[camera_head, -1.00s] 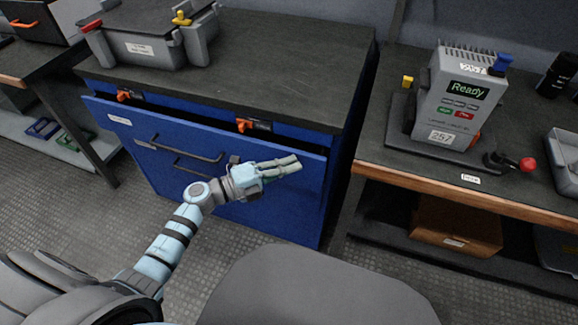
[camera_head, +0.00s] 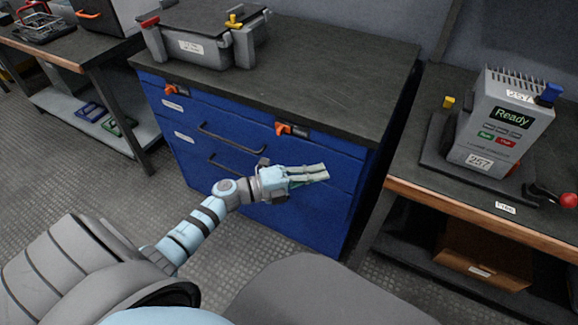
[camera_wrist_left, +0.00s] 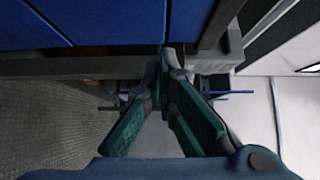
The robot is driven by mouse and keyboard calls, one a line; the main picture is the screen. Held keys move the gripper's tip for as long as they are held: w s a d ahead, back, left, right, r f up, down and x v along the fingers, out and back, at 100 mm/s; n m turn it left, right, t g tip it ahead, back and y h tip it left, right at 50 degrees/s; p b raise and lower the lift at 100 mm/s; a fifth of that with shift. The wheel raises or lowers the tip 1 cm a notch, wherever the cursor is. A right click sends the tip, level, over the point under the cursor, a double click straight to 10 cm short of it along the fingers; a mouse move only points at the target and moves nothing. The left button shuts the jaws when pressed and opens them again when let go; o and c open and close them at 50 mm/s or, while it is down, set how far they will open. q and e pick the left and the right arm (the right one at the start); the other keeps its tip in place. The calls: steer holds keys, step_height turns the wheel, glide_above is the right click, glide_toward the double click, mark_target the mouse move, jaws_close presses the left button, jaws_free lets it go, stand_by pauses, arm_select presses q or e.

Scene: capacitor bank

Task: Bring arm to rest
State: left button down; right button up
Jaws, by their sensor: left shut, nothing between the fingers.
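My left arm comes in from the lower left in the head view. Its gripper (camera_head: 312,174) is in front of the blue drawer cabinet (camera_head: 345,195), pointing to the right, shut and empty. In the left wrist view the two fingers of this gripper (camera_wrist_left: 165,60) meet at the tips, with nothing between them. The cabinet's drawers are shut, with dark bar handles (camera_head: 230,138) and orange latches (camera_head: 292,130) on the front. My right gripper is not in view.
A grey case (camera_head: 205,45) with red and yellow fittings stands on the dark cabinet top. On the right bench is a grey device (camera_head: 500,125) reading "Ready", with a red-knobbed lever (camera_head: 568,200) beside it. A cardboard box (camera_head: 485,258) sits below. Floor shows at left.

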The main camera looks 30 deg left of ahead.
arm_select(q)
steer(key=v, duration=0.8)
steer(key=shift+s+p, duration=0.2)
steer(key=shift+p, duration=0.15)
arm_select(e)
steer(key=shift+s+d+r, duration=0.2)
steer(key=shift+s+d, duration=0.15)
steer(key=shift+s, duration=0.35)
